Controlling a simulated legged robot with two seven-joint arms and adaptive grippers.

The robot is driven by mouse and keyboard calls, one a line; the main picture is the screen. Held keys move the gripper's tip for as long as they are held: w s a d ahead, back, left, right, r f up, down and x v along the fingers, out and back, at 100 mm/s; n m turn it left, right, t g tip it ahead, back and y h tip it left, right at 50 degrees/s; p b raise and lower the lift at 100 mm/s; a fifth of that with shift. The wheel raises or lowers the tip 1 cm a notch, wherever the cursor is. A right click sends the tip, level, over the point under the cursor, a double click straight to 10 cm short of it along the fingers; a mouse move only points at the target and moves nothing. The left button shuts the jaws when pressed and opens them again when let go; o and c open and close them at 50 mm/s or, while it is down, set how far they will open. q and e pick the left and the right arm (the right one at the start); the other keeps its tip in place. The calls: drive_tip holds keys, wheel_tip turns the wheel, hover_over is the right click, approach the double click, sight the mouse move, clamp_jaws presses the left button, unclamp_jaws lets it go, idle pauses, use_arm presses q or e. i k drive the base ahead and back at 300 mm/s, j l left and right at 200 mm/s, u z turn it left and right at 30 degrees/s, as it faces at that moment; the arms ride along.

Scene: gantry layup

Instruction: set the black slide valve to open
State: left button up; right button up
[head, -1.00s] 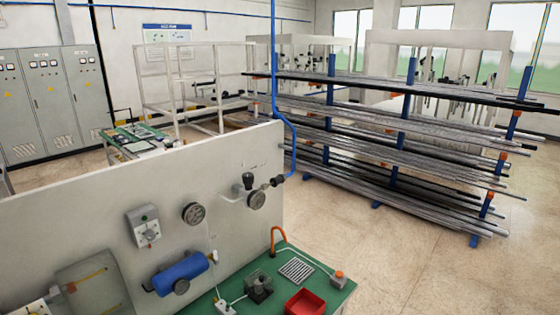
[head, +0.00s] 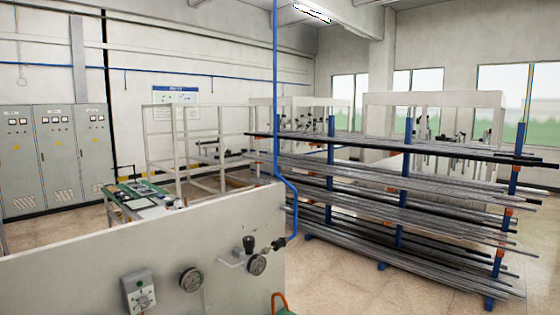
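On the front face of the grey-white panel (head: 90,272), near its right end, is a small fitting group. Neither of my grippers is in the head view.
A grey box with a knob (head: 139,292) and another round gauge (head: 191,279) are on the panel. A blue pipe (head: 291,200) runs down at the panel's right end. A rack of metal bars (head: 400,202) stands behind at the right. Floor (head: 335,285) between them is clear.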

sight(281, 243)
drive_tip(key=i+l, duration=0.15)
drive_tip(key=l, duration=0.2)
drive_tip(key=i+l+u, duration=0.1)
drive_tip(key=l, duration=0.25)
drive_tip(key=i+l+u, duration=0.1)
drive_tip(key=l, duration=0.25)
drive_tip(key=i+l, duration=0.25)
drive_tip(key=l+u, duration=0.05)
drive_tip(key=l, duration=0.05)
